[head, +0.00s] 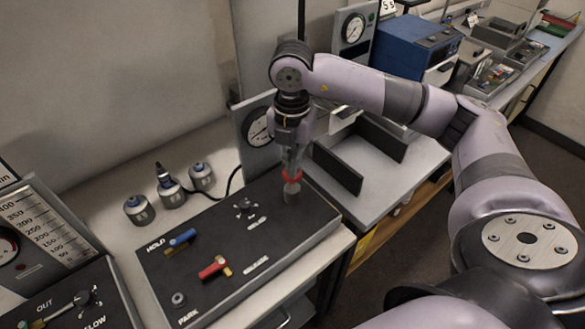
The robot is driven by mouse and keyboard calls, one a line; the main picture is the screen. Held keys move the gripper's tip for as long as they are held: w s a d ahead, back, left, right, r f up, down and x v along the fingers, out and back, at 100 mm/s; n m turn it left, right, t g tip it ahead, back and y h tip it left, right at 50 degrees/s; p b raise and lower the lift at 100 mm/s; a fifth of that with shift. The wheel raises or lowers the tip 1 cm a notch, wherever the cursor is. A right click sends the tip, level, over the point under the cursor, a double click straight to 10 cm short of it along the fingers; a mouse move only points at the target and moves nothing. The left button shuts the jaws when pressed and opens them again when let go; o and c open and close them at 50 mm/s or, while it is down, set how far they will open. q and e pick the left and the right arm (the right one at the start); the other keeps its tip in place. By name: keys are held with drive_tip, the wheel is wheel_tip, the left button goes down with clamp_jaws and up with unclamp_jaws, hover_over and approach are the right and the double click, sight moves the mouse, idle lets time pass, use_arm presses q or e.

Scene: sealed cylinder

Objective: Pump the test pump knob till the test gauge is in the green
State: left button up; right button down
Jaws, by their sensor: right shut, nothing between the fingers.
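My right gripper (291,165) points straight down over the back right corner of the dark panel (215,290). It is shut, with nothing held. A red knob (292,175) on a short grey cylinder is directly beneath its fingertips; I cannot tell whether they touch it. A round white-faced gauge (257,127) on a grey upright plate stands behind the panel, partly covered by my right gripper and wrist. Its needle and any green band are too small to read. My left gripper is not in view.
The panel carries a blue lever (181,237), a red lever (214,268) and a small dial (246,207). A tray with dark walls (338,168) lies to the right; a blue box (415,50) stands farther back.

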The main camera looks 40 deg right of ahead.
idle(0.3)
drive_tip(key=shift+f+b, duration=1.15)
drive_tip(key=shift+f, duration=0.25)
drive_tip(key=shift+r, duration=0.1)
drive_tip(key=shift+r+p, duration=1)
drive_tip(key=shift+r, duration=0.35)
drive_tip(key=shift+f, duration=0.1)
